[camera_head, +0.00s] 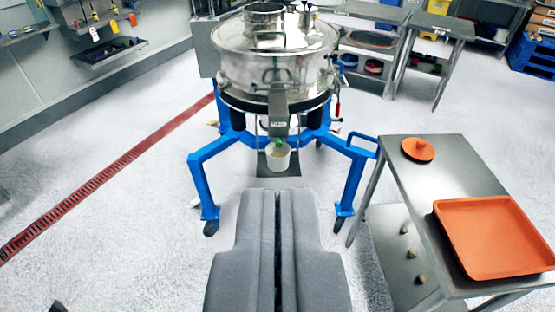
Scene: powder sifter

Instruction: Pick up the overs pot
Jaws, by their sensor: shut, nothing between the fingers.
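The overs pot (278,157) is a small whitish pot under the sifter's spout, in the middle of the view. It sits on a small grey plate (279,182) between the blue legs. Something green shows at its top. The steel sifter (275,68) stands above and behind it on a blue frame. My gripper (278,195) is shut and empty in the lower middle, its fingers side by side. In the picture its tips lie just below the pot. The gap in depth is hard to tell.
Blue frame legs (203,185) stand left and right of the pot. A steel table (450,175) at right bears an orange tray (493,236) and an orange lid-like disc (418,150). A red floor drain (110,180) runs at left. The floor at left is clear.

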